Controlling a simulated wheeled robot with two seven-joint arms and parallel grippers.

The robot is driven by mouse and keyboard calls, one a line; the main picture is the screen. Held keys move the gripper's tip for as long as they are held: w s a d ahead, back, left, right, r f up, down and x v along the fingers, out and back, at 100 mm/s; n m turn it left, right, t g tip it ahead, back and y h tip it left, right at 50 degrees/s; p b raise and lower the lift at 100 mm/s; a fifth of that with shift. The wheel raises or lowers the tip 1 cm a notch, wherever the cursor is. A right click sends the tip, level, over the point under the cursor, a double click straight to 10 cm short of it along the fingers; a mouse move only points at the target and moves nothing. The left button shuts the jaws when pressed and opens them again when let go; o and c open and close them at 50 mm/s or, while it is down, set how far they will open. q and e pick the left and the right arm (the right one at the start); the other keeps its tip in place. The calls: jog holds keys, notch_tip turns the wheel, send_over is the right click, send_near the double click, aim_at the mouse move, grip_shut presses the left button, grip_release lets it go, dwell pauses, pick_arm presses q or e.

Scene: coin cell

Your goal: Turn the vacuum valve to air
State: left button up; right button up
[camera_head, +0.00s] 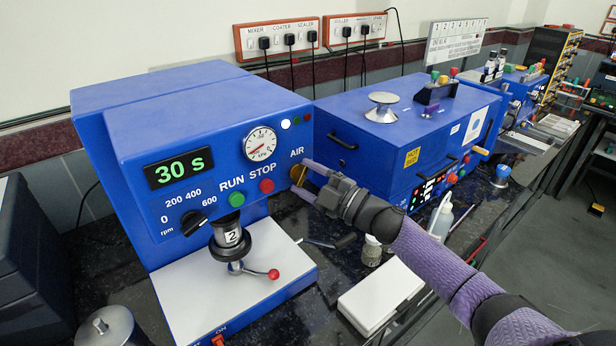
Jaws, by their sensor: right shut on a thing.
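A round pressure gauge (260,144) sits to the upper left of the knob. My left gripper is not in view.
Green RUN (237,199) and red STOP (266,186) buttons sit left of the knob. A black cup (230,242) and a red-tipped lever (273,274) stand below. A white box (380,295), a grey jar (372,250) and a bottle (440,217) lie under or near my right arm.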

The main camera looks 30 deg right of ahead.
jog(key=n+g+p, duration=0.1)
jog(key=n, duration=0.2)
jog(key=shift+r+g, duration=0.15)
jog(key=shift+g, duration=0.15)
jog(key=shift+n+g+p, duration=0.4)
jog(key=shift+n+p, duration=0.05)
jog(key=shift+n, duration=0.85)
jog(key=o, duration=1.3)
jog(key=v, duration=1)
jog(key=shift+p, duration=0.3)
